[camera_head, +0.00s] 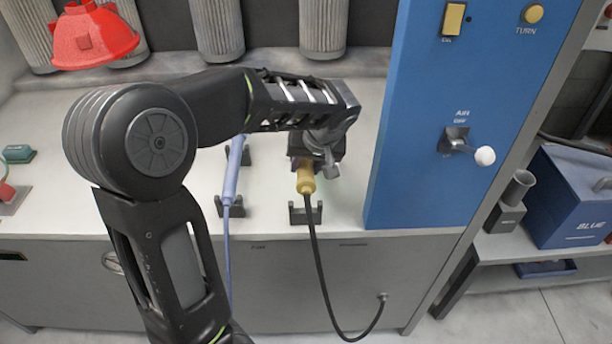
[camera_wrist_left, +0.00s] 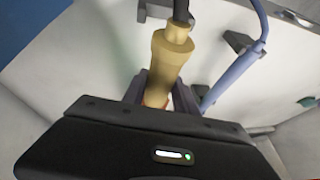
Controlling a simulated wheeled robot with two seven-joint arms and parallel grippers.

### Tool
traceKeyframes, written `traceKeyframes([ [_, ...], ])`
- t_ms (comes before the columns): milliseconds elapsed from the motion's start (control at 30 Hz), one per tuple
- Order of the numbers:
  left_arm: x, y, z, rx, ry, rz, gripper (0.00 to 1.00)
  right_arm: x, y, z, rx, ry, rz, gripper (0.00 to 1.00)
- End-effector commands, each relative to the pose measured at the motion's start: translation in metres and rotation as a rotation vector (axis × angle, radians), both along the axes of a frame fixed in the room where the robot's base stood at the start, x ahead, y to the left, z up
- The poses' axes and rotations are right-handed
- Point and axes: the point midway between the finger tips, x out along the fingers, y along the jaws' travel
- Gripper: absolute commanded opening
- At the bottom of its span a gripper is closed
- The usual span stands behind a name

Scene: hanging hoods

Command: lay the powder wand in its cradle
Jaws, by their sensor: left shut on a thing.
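The powder wand is the tan-yellow handle (camera_head: 306,180) with a black hose hanging from its near end; it also shows in the left wrist view (camera_wrist_left: 167,62). My left gripper (camera_head: 318,160) is shut on it, over the white counter. A dark notched bracket (camera_head: 296,215), which looks like the near part of its cradle, stands at the counter's front edge, just below the wand's hose end in the picture. The hose runs across this bracket. My gripper hides the wand's far end and any rear bracket. I cannot tell the wand's height above the bracket. My right gripper is out of view.
A blue wand (camera_head: 233,170) lies in brackets just left, with its own hose hanging down. A blue control panel (camera_head: 415,140) with a white-knobbed lever (camera_head: 484,156) rises close on the right. A red hood (camera_head: 92,40) is at back left. Grey filter cylinders line the back.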

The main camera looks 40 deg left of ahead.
Motion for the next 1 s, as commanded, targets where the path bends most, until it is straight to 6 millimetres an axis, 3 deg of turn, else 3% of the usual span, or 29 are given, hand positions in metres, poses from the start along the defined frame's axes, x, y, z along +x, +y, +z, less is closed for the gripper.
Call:
traceKeyframes([
  [333, 0.001, 0.000, -0.003, 0.002, -0.004, -0.001, 0.00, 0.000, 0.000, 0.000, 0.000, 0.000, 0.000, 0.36],
  [667, 0.000, 0.000, -0.045, 0.001, -0.002, 0.000, 0.00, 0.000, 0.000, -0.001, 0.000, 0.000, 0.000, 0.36],
  [967, 0.001, 0.000, -0.047, 0.001, -0.004, -0.001, 0.00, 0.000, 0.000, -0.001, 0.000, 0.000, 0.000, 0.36],
  [1000, 0.000, 0.000, -0.048, 0.000, -0.002, 0.000, 0.36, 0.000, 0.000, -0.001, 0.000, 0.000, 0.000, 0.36],
])
